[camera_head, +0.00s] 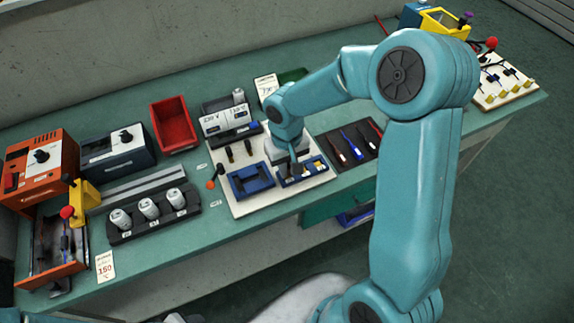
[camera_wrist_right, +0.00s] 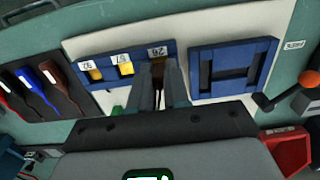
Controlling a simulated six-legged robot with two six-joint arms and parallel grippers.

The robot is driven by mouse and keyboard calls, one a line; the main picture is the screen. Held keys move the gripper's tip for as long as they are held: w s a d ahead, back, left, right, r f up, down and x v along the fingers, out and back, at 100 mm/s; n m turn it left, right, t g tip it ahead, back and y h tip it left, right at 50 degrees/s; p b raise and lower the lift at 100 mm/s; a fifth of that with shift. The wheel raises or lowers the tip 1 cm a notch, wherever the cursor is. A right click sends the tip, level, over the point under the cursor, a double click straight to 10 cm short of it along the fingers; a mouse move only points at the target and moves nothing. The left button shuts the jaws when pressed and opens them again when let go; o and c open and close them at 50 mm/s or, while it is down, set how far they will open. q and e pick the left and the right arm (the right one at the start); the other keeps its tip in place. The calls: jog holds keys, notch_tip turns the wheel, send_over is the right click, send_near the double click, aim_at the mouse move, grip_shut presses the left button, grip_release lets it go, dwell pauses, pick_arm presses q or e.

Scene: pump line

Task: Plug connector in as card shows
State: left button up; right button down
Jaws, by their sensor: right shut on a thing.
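My right gripper (camera_head: 295,165) is over the blue socket block (camera_head: 316,176) on the white board. It also shows in the right wrist view (camera_wrist_right: 160,100), where its fingers are shut on a dark connector (camera_wrist_right: 158,72), mostly hidden between them. The connector is at the rightmost of three labelled sockets in that view; I cannot tell how deep it sits. The other two sockets show yellow. Two dark pieces (camera_head: 239,150) stand upright on the board. A white card (camera_head: 266,86) with blurred writing stands at the back. My left gripper is not in view.
An empty blue frame (camera_head: 252,180) lies beside the socket block. A grey-white device (camera_head: 226,118) stands behind. Coloured-handled tools (camera_head: 355,145) lie on a dark mat. A red bin (camera_head: 173,124) and a rack with white cylinders (camera_head: 148,210) are farther left.

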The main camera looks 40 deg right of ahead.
jog(key=shift+f+b, duration=0.6)
jog(key=shift+b, duration=0.3)
dwell(1.2)
dwell(0.5)
jog(key=c, duration=1.4)
grip_release()
jog(key=shift+s, duration=0.1)
jog(key=shift+r, duration=0.1)
